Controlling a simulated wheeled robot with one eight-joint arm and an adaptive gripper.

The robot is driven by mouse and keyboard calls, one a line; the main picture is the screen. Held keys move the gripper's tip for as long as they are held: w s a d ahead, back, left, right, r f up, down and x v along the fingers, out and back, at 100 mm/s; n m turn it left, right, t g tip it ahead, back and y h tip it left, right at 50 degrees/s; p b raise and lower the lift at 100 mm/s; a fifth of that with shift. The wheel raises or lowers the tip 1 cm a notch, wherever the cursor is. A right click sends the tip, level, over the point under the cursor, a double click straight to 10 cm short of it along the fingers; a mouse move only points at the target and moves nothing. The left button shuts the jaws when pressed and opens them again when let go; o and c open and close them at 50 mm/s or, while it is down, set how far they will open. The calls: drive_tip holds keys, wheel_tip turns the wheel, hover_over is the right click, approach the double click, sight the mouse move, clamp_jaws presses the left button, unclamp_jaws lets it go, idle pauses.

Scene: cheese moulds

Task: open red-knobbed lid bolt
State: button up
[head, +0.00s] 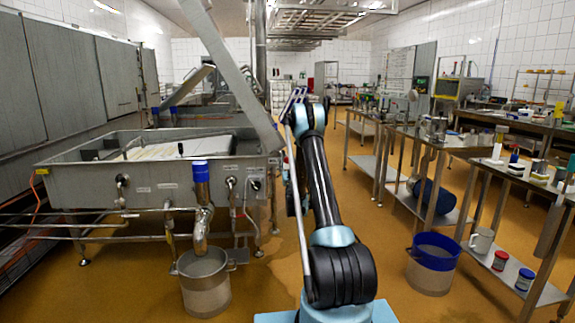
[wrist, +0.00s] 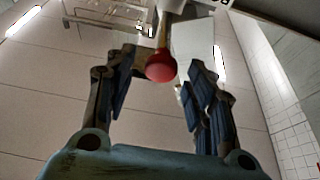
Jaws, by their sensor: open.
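A red ball knob (wrist: 161,68) on a short stem (wrist: 166,30) shows in the wrist view. It lies between the fingertips of my open gripper (wrist: 158,78), with a gap visible on both sides. The knob does not look gripped. Pale and metal parts lie behind the knob at the top of the wrist view; the bolt's body is not clear. In the head view my gripper (head: 298,98) is raised beside a long grey slanted panel (head: 232,75) over the vat. The red knob cannot be made out in the head view.
A steel vat (head: 85,183) stands at the left, with pipes and a bucket (head: 203,285) before it. A blue-rimmed bucket (head: 433,265) stands on the floor at right. Steel tables (head: 470,152) with many items line the right side. An ochre floor aisle runs between.

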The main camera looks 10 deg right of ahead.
drive_tip(key=shift+v, duration=2.15)
drive_tip(key=shift+w+d, duration=0.1)
drive_tip(key=s+r+g, duration=0.7)
drive_tip(key=s+r, duration=0.4)
drive_tip(key=r, duration=0.1)
drive_tip(key=s+g, duration=0.3)
drive_tip(key=s, duration=0.7)
drive_tip(key=s+f+g, duration=0.3)
drive_tip(key=s+f, duration=0.1)
drive_tip(key=s, duration=1.2)
drive_tip(key=s+f+g, duration=0.3)
drive_tip(key=s+f, duration=0.1)
drive_tip(key=s, duration=1.2)
drive_tip(key=s+f+g, duration=0.4)
drive_tip(key=s, duration=1.2)
drive_tip(key=shift+a+f, duration=0.2)
drive_tip(key=shift+a, duration=0.15)
